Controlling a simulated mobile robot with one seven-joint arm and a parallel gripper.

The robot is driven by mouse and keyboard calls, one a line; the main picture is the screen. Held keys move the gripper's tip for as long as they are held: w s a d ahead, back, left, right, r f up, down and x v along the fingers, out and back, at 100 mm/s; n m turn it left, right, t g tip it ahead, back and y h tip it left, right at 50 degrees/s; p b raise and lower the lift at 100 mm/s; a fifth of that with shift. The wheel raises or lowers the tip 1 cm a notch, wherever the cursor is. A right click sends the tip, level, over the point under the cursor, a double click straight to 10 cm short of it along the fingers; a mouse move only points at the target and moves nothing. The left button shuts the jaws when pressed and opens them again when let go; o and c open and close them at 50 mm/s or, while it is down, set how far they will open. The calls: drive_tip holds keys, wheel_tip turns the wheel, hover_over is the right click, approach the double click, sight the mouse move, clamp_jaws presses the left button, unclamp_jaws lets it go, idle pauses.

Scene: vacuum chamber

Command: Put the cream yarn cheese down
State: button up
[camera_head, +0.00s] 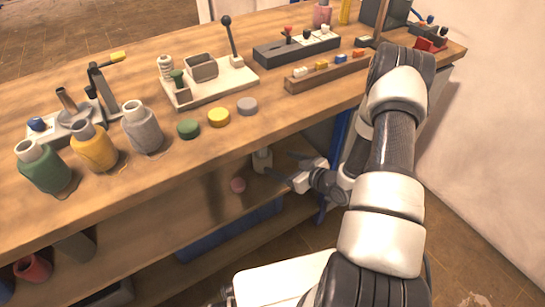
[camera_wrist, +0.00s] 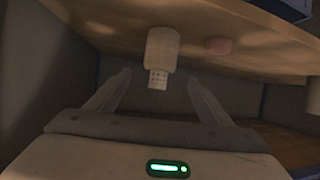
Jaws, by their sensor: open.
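The cream yarn cheese (camera_head: 262,161) stands on the lower shelf (camera_head: 185,207), under the edge of the bench top. In the wrist view, which looks upside down, the cream yarn cheese (camera_wrist: 162,48) has its wide end against the wooden shelf (camera_wrist: 260,50) and its perforated tube end pointing away from it. My gripper (camera_head: 280,165) reaches in under the bench top from the right. In the wrist view my gripper (camera_wrist: 160,80) is open, one finger on each side of the cheese's line, with visible gaps. The cheese looks free of both fingers.
A small pink disc (camera_head: 238,185) lies on the shelf near the cheese and shows in the wrist view (camera_wrist: 218,46). The bench top (camera_head: 200,145) overhangs the shelf. Green (camera_head: 45,168), yellow (camera_head: 95,148) and grey (camera_head: 143,128) yarn cheeses stand on it. A blue post (camera_head: 340,130) is near my arm.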

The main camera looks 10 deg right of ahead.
drive_tip(key=v, duration=0.3)
drive_tip(key=shift+s+d+r, duration=0.15)
drive_tip(key=shift+s+d, duration=0.05)
drive_tip(key=shift+s, duration=0.15)
